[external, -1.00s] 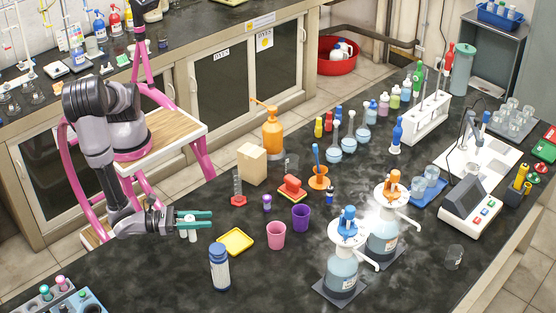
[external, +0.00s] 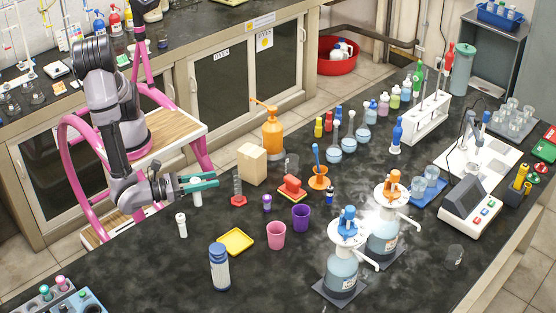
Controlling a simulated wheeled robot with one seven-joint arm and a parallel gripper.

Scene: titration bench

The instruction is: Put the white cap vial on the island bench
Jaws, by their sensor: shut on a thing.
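My gripper (external: 212,180), with teal fingers, is shut on a small whitish vial (external: 197,198), which hangs upright below the fingers. The fingers hide its top, so I cannot tell its cap colour. It is held above the near-left edge of the dark island bench (external: 130,270). Another small pale vial with a white top (external: 182,225) stands upright on the bench, below and slightly left of my gripper, apart from it.
A red stand (external: 238,192) and a tan box (external: 252,164) are right of my gripper. The front-left bench top is fairly clear.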

